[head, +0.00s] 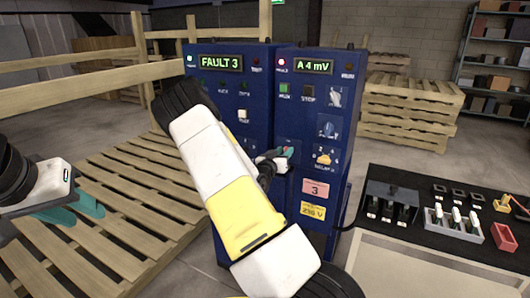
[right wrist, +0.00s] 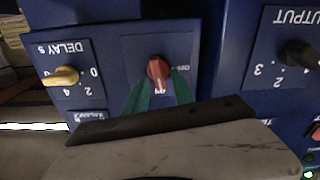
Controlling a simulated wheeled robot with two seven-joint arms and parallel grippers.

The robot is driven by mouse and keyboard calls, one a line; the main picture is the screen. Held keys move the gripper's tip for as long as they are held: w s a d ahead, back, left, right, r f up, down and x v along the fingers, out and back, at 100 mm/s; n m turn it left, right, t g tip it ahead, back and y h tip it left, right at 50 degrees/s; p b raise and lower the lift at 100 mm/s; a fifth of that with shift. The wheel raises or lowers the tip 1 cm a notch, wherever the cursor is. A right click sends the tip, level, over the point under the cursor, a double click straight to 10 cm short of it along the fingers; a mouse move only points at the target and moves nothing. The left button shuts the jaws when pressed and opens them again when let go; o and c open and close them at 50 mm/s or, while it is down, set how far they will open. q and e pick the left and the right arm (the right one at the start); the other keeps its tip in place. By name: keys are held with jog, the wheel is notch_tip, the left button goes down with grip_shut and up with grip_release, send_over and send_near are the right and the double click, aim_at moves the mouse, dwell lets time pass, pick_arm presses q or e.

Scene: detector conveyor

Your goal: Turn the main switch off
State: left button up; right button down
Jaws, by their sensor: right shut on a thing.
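The main switch is a red rotary knob (right wrist: 158,68) on a dark plate of the blue cabinet, seen upside down in the right wrist view. My right gripper (right wrist: 158,88) has its green fingers on either side of the knob and is shut on it. In the head view my right gripper (head: 284,156) is at the front of the right blue cabinet (head: 310,85), and my arm and fingers mostly hide the knob. The switch plate's lettering is too small to read. My left gripper (head: 78,210) is open and empty above the wooden pallet, far from the cabinets.
A yellow delay knob (right wrist: 62,76) and a black output knob (right wrist: 298,54) sit near the switch. The left cabinet's display (head: 220,63) reads FAULT 3; the right display (head: 313,66) reads A 4 mV. A bench with a black switch block (head: 392,200) stands at right.

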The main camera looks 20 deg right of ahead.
jog(key=n, duration=0.3)
jog(key=shift+w+a+f+n, duration=0.1)
jog(key=shift+w+a+n, duration=0.05)
jog(key=shift+n, duration=0.15)
jog(key=shift+w+a+f+n, duration=0.1)
jog(key=shift+f+n, duration=0.1)
jog(key=shift+n, duration=1.8)
jog(key=shift+w+a+f+n, duration=0.1)
jog(key=shift+f+n, duration=0.05)
jog(key=shift+n, duration=1.85)
jog(key=shift+w+a+f+n, duration=0.1)
jog(key=shift+f+n, duration=0.1)
jog(key=shift+n, duration=2.1)
jog(key=c, duration=1.4)
grip_release()
jog(key=shift+s+d, duration=0.1)
jog(key=shift+c, duration=0.2)
